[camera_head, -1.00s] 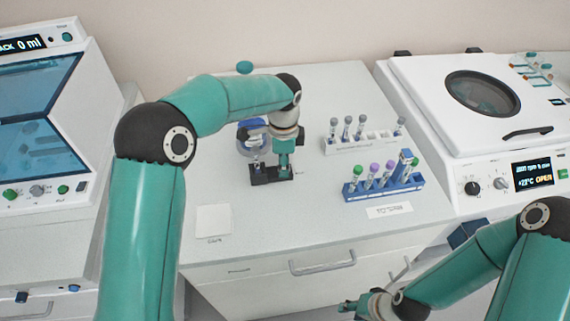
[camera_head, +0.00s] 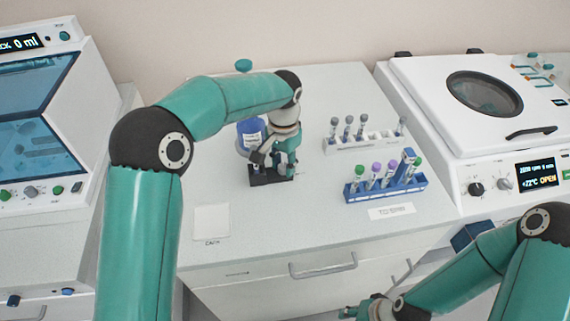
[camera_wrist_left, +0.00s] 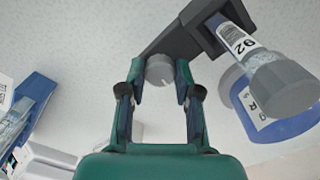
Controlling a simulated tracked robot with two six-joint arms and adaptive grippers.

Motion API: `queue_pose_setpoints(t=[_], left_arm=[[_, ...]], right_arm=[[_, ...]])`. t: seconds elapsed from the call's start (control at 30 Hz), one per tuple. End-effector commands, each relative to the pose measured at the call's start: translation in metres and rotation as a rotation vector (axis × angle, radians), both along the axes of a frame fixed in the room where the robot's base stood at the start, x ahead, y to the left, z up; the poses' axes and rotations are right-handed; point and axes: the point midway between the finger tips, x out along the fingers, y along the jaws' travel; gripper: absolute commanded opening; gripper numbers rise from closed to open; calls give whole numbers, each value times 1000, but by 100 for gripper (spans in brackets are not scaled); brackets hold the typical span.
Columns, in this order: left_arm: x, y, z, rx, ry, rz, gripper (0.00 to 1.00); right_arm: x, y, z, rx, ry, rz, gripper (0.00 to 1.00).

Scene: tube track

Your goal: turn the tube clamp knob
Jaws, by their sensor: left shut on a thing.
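The tube clamp (camera_head: 262,179) is a small black block on the white counter, and it shows in the left wrist view (camera_wrist_left: 183,38). Its round grey knob (camera_wrist_left: 160,71) sits between the fingers of my left gripper (camera_wrist_left: 159,84), which is shut on it. The gripper (camera_head: 284,168) hides the knob in the head view. A tube (camera_wrist_left: 232,38) with a white label reading 92 and a grey cap (camera_wrist_left: 284,88) is held by the clamp. My right gripper (camera_head: 352,310) is low at the bottom edge, away from the clamp; its finger opening is unclear.
A blue-and-white container (camera_head: 250,132) stands just behind the clamp. A blue rack (camera_head: 408,183) with capped tubes and a white rack (camera_head: 345,145) stand to the right. A white card (camera_head: 212,222) lies front left.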

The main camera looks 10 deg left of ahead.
Motion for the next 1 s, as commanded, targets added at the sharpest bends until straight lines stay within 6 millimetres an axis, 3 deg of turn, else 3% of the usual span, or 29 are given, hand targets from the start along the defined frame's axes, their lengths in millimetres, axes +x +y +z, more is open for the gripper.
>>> queue_pose_setpoints(t=[0.33, 0.83, 0.87, 1.0], left_arm=[[4, 0, 4, -4, -19, 149, 0], [4, 0, 5, -3, -18, 171, 0], [4, 0, 5, -3, -18, 170, 34], [4, 0, 4, -3, -14, 169, 57]], right_arm=[[0, 0, -3, 0, 0, 0, 40], [0, 0, -3, 0, 0, 0, 40], [0, 0, -3, 0, 0, 0, 40], [0, 0, -3, 0, 0, 0, 40]])
